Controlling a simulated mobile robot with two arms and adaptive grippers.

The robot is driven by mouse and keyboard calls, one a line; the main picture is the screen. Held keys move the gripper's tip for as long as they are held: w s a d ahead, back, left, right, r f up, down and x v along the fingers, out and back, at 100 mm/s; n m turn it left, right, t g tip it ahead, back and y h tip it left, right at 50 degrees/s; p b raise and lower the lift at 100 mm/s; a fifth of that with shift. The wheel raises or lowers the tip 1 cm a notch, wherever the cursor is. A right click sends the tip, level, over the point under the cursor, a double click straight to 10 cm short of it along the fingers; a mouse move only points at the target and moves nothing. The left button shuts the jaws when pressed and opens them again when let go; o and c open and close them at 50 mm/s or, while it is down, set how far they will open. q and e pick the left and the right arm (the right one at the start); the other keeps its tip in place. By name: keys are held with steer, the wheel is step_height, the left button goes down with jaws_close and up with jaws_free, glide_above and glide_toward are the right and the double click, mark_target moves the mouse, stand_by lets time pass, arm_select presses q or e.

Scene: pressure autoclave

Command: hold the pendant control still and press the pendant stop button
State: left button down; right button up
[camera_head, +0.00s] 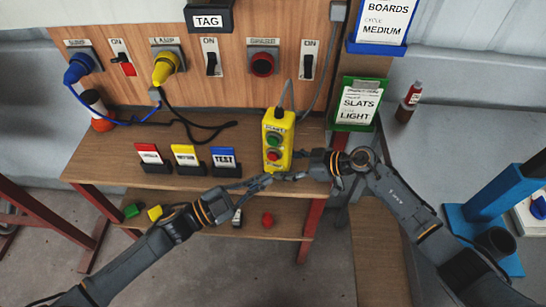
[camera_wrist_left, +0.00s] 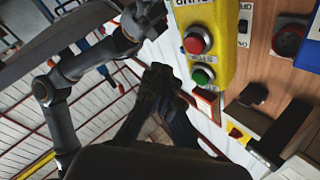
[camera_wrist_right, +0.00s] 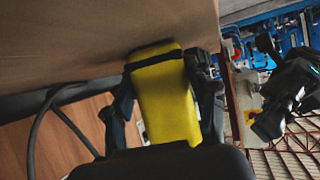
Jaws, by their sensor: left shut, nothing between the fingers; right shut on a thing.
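The yellow pendant control (camera_head: 287,151) hangs upright on its cable in front of the wooden panel. Its green button (camera_head: 274,139) sits above its red button (camera_head: 273,155). My right gripper (camera_head: 303,156) is shut on the pendant from the right; the right wrist view shows the yellow body (camera_wrist_right: 166,100) between the fingers. My left gripper (camera_head: 270,178) is shut and empty, just below and in front of the pendant. In the left wrist view, its fingertips (camera_wrist_left: 160,78) point beside the red button (camera_wrist_left: 197,40) and green button (camera_wrist_left: 203,75), with a gap in the picture.
Behind is a panel with a blue plug (camera_head: 78,68), a yellow plug (camera_head: 165,66) and several switches. Small red, yellow and blue cards (camera_head: 186,157) stand on the wooden shelf (camera_head: 105,165) left of the pendant. A green-framed card holder (camera_head: 356,103) hangs to its right.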

arm_select(q)
steer(key=shift+s+a, duration=0.25)
steer(key=shift+s, duration=0.75)
arm_select(e)
steer(key=o, duration=0.9)
steer(key=shift+o, duration=0.2)
steer(key=shift+d, duration=0.1)
